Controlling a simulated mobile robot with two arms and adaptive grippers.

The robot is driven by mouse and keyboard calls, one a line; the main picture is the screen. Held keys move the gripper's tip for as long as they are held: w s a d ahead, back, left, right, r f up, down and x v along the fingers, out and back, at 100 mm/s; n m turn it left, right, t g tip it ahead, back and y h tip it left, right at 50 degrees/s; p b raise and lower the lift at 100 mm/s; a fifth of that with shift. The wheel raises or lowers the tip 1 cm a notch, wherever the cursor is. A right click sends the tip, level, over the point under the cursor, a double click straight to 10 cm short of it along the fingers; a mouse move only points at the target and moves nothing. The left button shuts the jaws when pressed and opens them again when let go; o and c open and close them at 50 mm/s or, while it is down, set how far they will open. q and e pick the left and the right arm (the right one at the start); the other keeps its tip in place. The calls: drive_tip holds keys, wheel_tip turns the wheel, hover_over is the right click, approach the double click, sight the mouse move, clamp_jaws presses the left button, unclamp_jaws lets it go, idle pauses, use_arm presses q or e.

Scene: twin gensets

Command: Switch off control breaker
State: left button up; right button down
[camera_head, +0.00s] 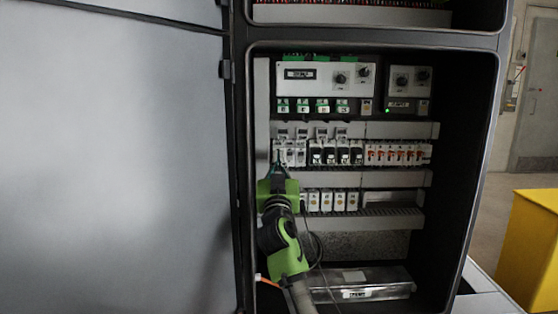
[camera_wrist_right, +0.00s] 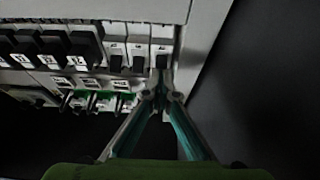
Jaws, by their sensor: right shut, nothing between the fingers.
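An open cabinet holds a middle row of breakers (camera_head: 336,153). At the left end of this row stand a few white breakers (camera_head: 298,155), partly hidden by my right gripper. My right gripper (camera_head: 279,170) is in front of that left end, its fingers pointing up and in. In the right wrist view the shut, empty fingertips (camera_wrist_right: 162,88) are just below the black toggle of the end white breaker (camera_wrist_right: 162,55). I cannot tell whether they touch it. Two similar white breakers (camera_wrist_right: 127,56) are beside it. The labels are too small to read, so which is the control breaker is unclear. My left gripper is not in view.
Black breakers (camera_head: 336,155) and red-marked ones (camera_head: 397,155) continue to the right. A lower row of white modules (camera_head: 333,201) is below. A panel with knobs (camera_head: 325,78) is above. The cabinet's left frame (camera_head: 244,180) is close beside my right arm. A yellow box (camera_head: 530,240) stands outside at right.

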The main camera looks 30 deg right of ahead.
drive_tip(key=shift+f+b, duration=0.1)
drive_tip(key=shift+b, duration=0.3)
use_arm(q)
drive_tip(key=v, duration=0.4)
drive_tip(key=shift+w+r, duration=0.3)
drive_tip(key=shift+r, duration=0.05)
use_arm(e)
drive_tip(key=v, duration=1.2)
drive_tip(key=shift+f, duration=0.2)
